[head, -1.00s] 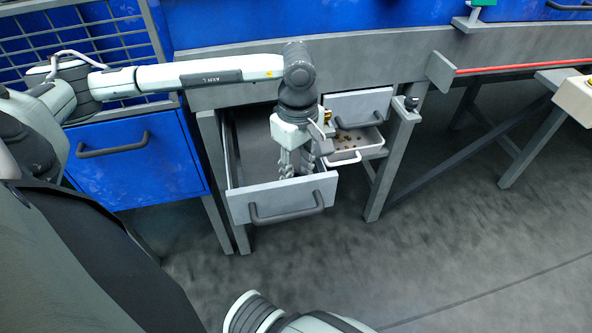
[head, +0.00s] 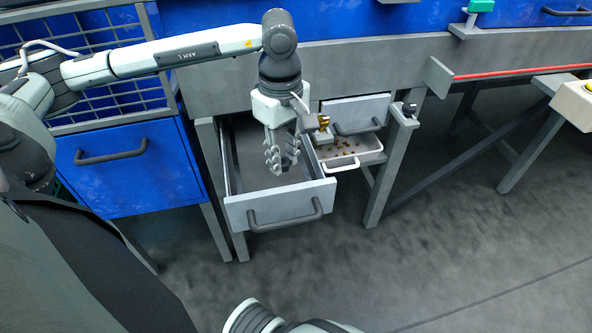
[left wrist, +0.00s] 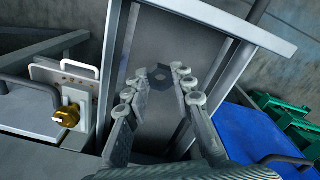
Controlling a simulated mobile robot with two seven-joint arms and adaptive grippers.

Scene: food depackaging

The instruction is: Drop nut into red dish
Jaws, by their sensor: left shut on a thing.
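My left gripper (head: 277,170) points down over the open grey drawer (head: 280,208). In the left wrist view, its fingers (left wrist: 159,82) are shut on a dark hexagonal nut (left wrist: 160,76), held between the fingertips. The drawer's grey floor shows behind the nut. The nut cannot be made out in the head view, where the fingers cover it. I see no red dish in either view. My right gripper is not in view.
Right of the drawer is a white tray (head: 347,162) holding several small brown pieces. A brass-coloured piece (head: 323,121) stands between my gripper and the tray, also visible in the left wrist view (left wrist: 67,116). A blue cabinet (head: 130,165) flanks the left. Open floor lies in front.

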